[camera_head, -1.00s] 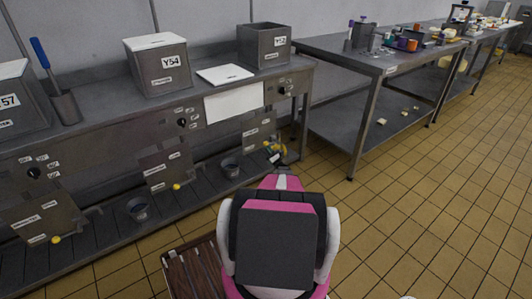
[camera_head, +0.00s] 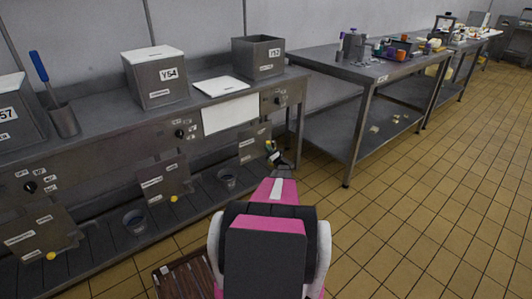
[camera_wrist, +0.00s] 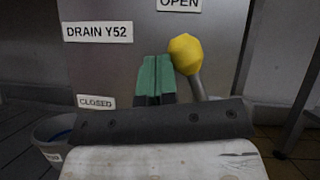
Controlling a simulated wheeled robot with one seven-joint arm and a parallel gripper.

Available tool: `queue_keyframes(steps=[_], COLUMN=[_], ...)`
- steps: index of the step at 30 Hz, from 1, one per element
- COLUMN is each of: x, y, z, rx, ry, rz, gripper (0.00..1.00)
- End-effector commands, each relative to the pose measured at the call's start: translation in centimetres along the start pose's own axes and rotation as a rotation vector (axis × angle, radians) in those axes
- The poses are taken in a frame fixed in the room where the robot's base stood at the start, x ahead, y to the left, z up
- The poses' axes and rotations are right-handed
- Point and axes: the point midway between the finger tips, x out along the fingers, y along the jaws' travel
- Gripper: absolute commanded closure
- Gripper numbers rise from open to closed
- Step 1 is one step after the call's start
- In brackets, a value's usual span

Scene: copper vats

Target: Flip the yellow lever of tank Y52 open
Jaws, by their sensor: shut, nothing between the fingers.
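Tank Y52 (camera_head: 258,62) is an open grey metal box on the counter in the head view. Its drain panel (camera_head: 254,144) hangs below it; in the wrist view this panel (camera_wrist: 95,55) carries the labels "DRAIN Y52", "OPEN" at the top and "CLOSED" at lower left. The yellow lever (camera_wrist: 185,54) has a round knob on a grey stem that rises close to upright, just below the "OPEN" label. My gripper (camera_wrist: 154,75) has its green fingertips shut and empty, just left of the knob. I cannot tell whether they touch. The lever's base is hidden behind my gripper.
Tank Y54 (camera_head: 155,77) stands to the left. A metal table (camera_head: 352,125) is to the right, with open tiled floor in front.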

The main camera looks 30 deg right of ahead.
Motion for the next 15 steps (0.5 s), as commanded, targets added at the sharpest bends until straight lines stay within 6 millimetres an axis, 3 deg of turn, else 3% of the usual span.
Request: queue_keyframes(steps=[15], x=[0.21], y=[-0.93], z=[0.35], rx=[0.001], ry=[0.001], rz=[-0.002], gripper=[1.0])
